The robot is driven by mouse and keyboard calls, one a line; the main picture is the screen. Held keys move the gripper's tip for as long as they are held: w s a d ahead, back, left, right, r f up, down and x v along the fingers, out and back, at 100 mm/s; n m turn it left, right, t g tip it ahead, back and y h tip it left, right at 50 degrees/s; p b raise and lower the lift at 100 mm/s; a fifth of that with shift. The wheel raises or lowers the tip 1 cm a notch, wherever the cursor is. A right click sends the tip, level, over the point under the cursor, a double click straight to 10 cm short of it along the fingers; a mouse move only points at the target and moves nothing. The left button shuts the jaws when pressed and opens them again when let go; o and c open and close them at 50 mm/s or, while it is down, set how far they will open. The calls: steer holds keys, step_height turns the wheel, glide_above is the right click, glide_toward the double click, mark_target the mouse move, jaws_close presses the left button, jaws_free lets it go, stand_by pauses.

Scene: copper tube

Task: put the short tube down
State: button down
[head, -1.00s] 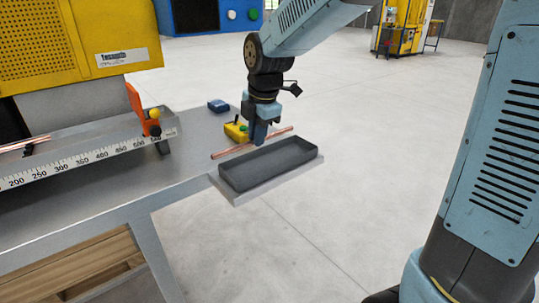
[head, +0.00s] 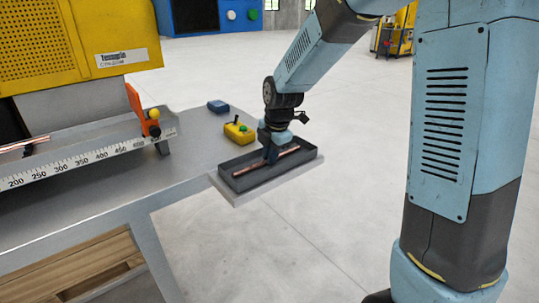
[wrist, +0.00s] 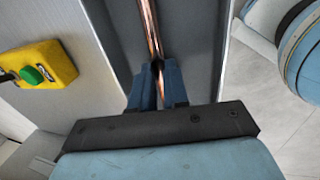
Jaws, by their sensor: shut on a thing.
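The short copper tube (head: 251,168) lies lengthwise within the outline of the dark grey tray (head: 310,150) in the head view. My gripper (head: 270,160) is shut on the tube near its middle, with the fingers pointing down into the tray. In the wrist view the tube (wrist: 150,25) runs up from between the blue fingertips (wrist: 158,72), over the tray floor (wrist: 190,30). I cannot tell whether the tube touches the tray floor. Part of the tube is hidden behind my fingers.
A yellow control box (head: 239,132) with a green button stands just behind the tray. A small blue block (head: 218,106) lies farther back. A ruler rail (head: 90,160) with an orange stop (head: 143,112) is at the left.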

steer(key=c, duration=1.4)
jaws_free()
steer(key=shift+s+f, duration=0.1)
steer(key=v, duration=1.2)
steer(key=s+d+r+m+t, duration=0.1)
steer(key=s+d+r+m, duration=0.1)
steer(key=s+d+m, duration=0.6)
steer(key=s+d+r+m+t+h, duration=0.1)
steer(key=s+d+r+m+t, duration=0.1)
steer(key=s+d+m, duration=0.6)
steer(key=s+r+m, duration=0.1)
steer(key=s+m, duration=0.6)
steer(key=m, duration=0.1)
steer(key=shift+d+m+h, duration=0.3)
steer(key=shift+d+m, duration=0.1)
steer(key=shift+s, duration=0.1)
